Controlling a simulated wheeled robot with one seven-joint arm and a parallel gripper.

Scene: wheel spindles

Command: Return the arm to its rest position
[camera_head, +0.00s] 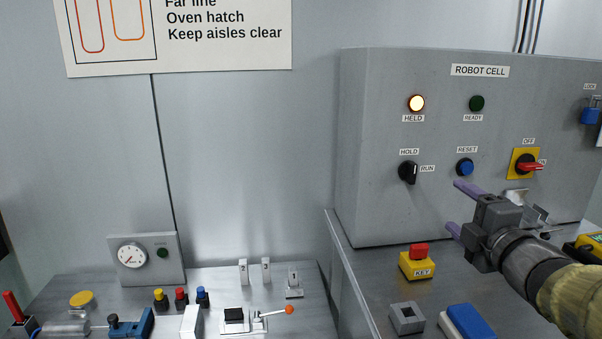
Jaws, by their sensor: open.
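My gripper (460,207) is at the right, in front of the grey ROBOT CELL panel (370,120). Its two purple fingers are apart, with nothing between them. My arm reaches in from the lower right. The fingertips are near the black HOLD/RUN knob (408,173) and below the blue RESET button (464,167). Whether they touch the panel I cannot tell. The HELD lamp (416,103) is lit and the READY lamp (476,103) is dark green.
A yellow KEY box (417,265) with a red top, a grey square socket (407,317) and a blue block (470,321) lie below my gripper. A red-handled OFF switch (525,164) is close by. The left bench (310,309) holds a gauge (132,254) and several small fixtures.

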